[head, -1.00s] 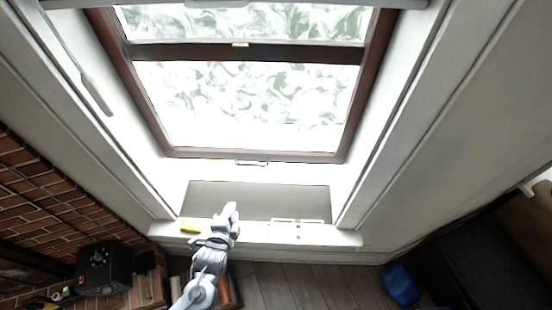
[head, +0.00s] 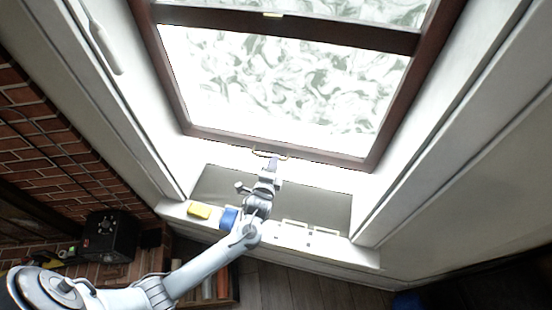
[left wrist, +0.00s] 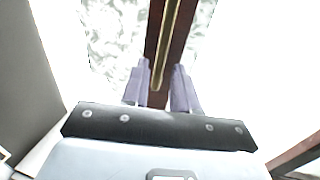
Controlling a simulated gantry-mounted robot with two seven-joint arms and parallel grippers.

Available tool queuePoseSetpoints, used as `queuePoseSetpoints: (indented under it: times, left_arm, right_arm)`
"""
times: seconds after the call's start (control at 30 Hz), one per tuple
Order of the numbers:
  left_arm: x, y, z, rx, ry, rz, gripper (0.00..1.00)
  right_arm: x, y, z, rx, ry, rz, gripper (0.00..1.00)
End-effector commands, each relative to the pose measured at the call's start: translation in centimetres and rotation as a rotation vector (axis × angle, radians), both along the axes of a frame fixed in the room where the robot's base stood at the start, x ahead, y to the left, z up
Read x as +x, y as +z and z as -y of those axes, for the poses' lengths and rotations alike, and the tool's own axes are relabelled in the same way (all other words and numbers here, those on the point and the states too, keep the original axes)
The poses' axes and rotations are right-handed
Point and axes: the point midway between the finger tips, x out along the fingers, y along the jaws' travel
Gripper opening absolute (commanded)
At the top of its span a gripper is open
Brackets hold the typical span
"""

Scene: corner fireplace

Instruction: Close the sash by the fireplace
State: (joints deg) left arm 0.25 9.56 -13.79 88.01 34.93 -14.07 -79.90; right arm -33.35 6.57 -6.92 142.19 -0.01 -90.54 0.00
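The sash (head: 275,145) has a dark brown frame and patterned glass. It stands raised, with a grey strip showing between its bottom rail and the white sill. A small brass handle (head: 262,154) is on the bottom rail. My left gripper (head: 273,163) is just below the rail, close to the handle. In the left wrist view, its two pale fingers (left wrist: 160,72) are apart, and the brass bar (left wrist: 167,35) runs lengthwise between them in the picture. I cannot tell whether they touch it. My right gripper is not in view.
On the white sill (head: 345,251) are a yellow block (head: 199,211), a blue item (head: 228,219) beside my left arm, and a pale frame-like item (head: 310,232). A brick wall (head: 45,150) and a black box (head: 110,238) are at left. White jambs flank the window.

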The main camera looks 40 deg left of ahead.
Motion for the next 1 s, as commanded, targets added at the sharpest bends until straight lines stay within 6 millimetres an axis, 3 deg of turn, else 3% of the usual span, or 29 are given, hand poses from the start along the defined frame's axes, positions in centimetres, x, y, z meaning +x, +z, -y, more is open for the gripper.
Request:
queuePoseSetpoints:
  times: [0.23, 0.67, 0.87, 1.0]
  left_arm:
    - [2.7, -0.6, -1.1, -0.001, 0.000, 0.000, 0.29]
    - [3.4, -0.8, -1.5, -0.001, -0.001, 0.000, 0.29]
    - [3.4, -0.8, -1.5, -0.001, -0.001, 0.000, 0.03]
    - [3.4, -0.8, -1.5, -0.001, -0.001, 0.000, 0.00]
  right_arm:
    - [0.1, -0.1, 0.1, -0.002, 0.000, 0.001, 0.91]
    - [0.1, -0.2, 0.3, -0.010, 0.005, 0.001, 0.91]
    - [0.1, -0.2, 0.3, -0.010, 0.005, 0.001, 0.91]
    - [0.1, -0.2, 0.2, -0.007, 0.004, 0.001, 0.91]
